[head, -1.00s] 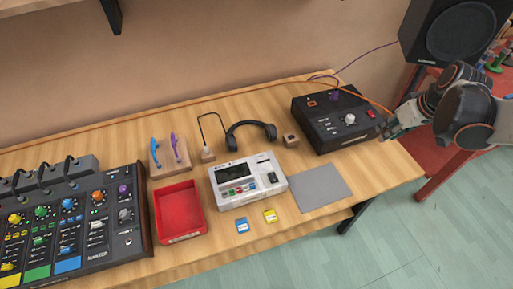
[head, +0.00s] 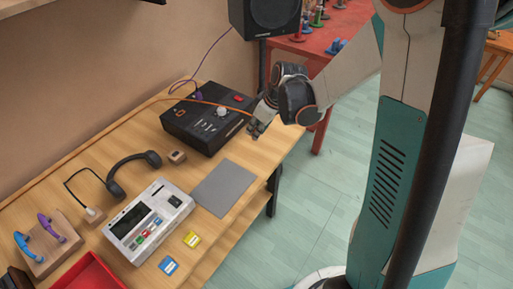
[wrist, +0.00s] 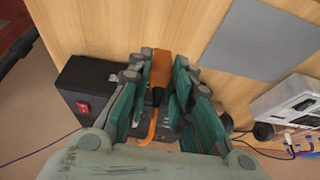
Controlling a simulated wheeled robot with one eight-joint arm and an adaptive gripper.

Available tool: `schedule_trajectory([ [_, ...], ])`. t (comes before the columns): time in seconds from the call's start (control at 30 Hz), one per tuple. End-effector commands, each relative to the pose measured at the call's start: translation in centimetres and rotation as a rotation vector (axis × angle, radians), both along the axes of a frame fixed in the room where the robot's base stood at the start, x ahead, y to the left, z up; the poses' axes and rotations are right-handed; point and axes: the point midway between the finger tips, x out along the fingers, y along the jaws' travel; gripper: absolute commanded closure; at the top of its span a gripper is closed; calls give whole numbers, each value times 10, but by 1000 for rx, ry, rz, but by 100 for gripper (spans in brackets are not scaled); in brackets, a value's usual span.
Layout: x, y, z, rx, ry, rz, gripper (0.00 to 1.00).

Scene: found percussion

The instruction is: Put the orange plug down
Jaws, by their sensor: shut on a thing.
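The orange plug (wrist: 160,68) sits between the fingers of my gripper (wrist: 164,75) in the wrist view, with a dark collar and an orange cable (wrist: 150,128) running back from it. My gripper is shut on it, above the wooden tabletop (wrist: 115,28). In the head view my gripper (head: 260,124) is at the right side of the black box (head: 190,130), near the table's right end. The plug is too small or hidden to make out there. I cannot tell whether it touches the table.
The black box with a red switch (wrist: 83,107) is close to my fingers. A grey mat (head: 224,187) lies bare in front of it. A white device (head: 150,222), headphones (head: 133,170), a small wooden block (head: 177,156) and a speaker (head: 265,15) are around. Bare wood borders the mat.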

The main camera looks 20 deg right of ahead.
Motion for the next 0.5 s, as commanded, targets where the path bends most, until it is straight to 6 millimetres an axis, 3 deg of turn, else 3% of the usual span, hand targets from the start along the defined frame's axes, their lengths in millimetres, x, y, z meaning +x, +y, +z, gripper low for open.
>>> schedule_trajectory([
  [0.1, 0, 0, -22, 0, 0, 0, 100],
  [0.37, 0, 0, -37, 0, 0, 0, 100],
  [0.5, 0, 0, -58, 0, 0, 0, 100],
])
